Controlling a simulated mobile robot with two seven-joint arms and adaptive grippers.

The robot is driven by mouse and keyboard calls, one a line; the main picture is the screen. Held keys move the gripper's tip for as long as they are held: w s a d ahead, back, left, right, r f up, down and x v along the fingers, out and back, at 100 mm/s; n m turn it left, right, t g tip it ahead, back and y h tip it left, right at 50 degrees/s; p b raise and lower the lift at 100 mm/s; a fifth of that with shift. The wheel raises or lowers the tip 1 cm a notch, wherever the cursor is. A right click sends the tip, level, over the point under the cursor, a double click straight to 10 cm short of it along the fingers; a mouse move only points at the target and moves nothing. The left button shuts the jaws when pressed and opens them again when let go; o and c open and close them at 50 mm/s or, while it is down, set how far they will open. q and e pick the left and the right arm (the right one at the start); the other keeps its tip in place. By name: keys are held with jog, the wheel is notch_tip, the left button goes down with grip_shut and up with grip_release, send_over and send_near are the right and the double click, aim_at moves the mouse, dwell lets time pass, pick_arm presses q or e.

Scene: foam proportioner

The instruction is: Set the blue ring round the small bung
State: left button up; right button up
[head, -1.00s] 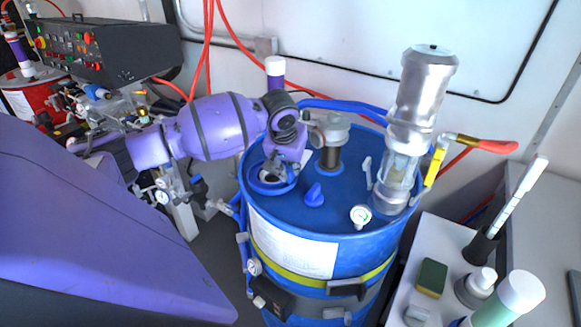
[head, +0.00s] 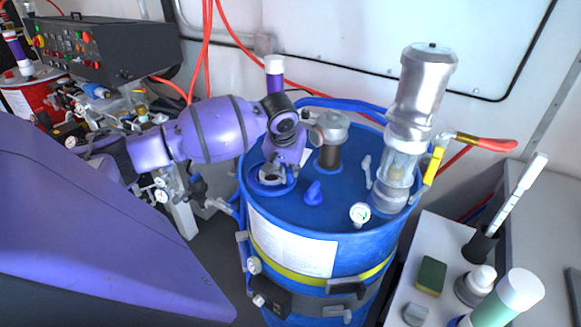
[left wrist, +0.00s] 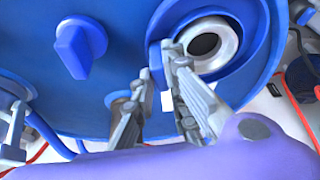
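A blue ring (left wrist: 239,68) with a block-like tab shows in the left wrist view, and in the head view (head: 254,186) it is on the drum lid's left side. It appears to lie around the silver small bung (left wrist: 229,46), whose centre is dark; I cannot tell whether the ring rests flat. My left gripper (left wrist: 158,68) reaches down to the ring's near edge, its two fingers on either side of the tab and apparently closed on it. In the head view the gripper (head: 278,168) partly hides the ring and bung. My right gripper is not in view.
A blue knob (head: 313,192) stands close beside the ring. A capped pipe fitting (head: 330,140), a pressure gauge (head: 360,214) and a tall silver pump (head: 415,95) stand on the lid. A side table (head: 445,235) with a sponge and bottles is at the right.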

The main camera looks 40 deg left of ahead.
pick_arm(q)
jog(key=shift+o, duration=0.4)
jog(key=v, duration=1.1)
dwell(0.4)
dwell(0.6)
